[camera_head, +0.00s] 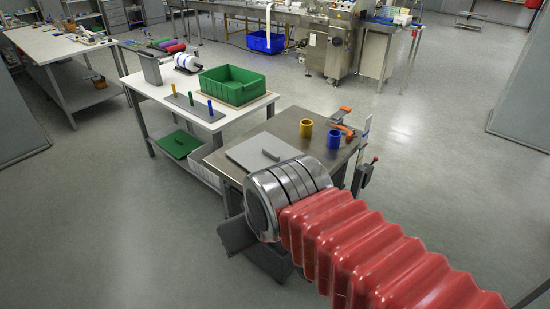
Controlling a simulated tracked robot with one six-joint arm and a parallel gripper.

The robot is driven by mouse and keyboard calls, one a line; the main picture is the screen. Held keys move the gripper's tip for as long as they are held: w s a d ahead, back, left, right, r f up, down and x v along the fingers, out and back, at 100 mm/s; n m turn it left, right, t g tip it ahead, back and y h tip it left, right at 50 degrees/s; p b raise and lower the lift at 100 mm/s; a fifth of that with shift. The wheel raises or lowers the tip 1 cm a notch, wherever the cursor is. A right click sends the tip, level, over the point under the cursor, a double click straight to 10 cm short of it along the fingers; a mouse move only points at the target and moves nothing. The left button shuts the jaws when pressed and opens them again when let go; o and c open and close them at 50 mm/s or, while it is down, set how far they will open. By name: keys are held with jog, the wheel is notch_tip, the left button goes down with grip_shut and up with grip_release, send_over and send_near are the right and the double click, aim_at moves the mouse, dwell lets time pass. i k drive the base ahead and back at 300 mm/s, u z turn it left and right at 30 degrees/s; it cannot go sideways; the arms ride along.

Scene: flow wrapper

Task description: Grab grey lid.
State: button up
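The grey lid (250,151) is a flat plate with a small raised bar handle on top. It lies on the dark metal top of the nearest table (290,124), toward its left side. My arm reaches in from the lower right, and its metal end covers the lid's near right corner from view. My gripper (255,252) is below that end, in front of the table and nearer to me than the lid. Only dark grey parts of it show, and its fingertips are not clear.
A yellow cup (306,128), a blue cup (334,139) and orange-handled clamps (343,121) are on the same table, right of the lid. A white table (160,91) with a green bin (232,86) stands behind left. Open floor (110,220) lies at left.

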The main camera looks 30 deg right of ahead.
aim_at(264, 150)
jog(key=u, duration=0.05)
jog(key=i, duration=1)
jog(key=z, duration=0.05)
